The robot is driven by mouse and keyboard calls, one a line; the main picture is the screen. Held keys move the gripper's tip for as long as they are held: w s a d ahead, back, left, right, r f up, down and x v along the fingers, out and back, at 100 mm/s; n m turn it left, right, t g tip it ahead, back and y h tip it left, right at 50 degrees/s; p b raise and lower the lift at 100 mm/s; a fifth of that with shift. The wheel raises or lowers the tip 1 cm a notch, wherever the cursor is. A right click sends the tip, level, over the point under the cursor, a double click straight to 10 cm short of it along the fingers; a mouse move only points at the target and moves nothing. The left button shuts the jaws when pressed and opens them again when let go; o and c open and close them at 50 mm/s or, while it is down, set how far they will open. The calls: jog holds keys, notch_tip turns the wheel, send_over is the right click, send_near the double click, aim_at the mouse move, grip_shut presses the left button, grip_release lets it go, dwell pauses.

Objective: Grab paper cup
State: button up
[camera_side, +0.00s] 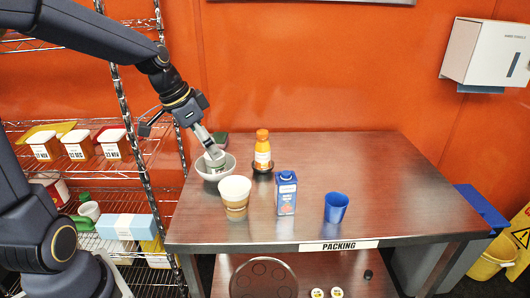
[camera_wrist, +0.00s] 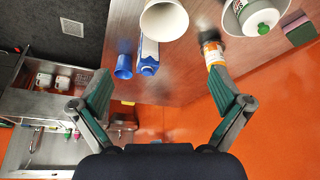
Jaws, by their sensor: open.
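The paper cup (camera_side: 235,201), white on top with a brown band, stands upright at the front left of the table, just in front of the bowl. In the wrist view the paper cup (camera_wrist: 164,20) is at the top centre, with its white mouth cut by the frame edge. My gripper (camera_side: 213,151) is over or near the bowl, behind the paper cup and apart from it. In the wrist view my gripper (camera_wrist: 160,92) has its two green-padded fingers spread wide, with nothing between them. Its fingertips are partly unclear in the side view.
A grey bowl (camera_side: 229,167) holds an item with a green cap (camera_wrist: 263,29). An orange bottle (camera_side: 262,148), a blue carton (camera_side: 286,191) and a blue cup (camera_side: 336,207) stand on the table (camera_side: 370,170). Its right side is clear. A wire shelf (camera_side: 140,160) stands left.

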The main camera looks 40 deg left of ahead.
send_near(235, 186)
jog(key=d+f, duration=0.1)
jog(key=f, duration=0.1)
jog(key=w+d+f, duration=0.1)
jog(key=f, duration=0.1)
jog(key=d+f, duration=0.2)
jog(key=shift+w+f, duration=0.1)
jog(key=shift+w, duration=0.1)
jog(key=c, duration=0.5)
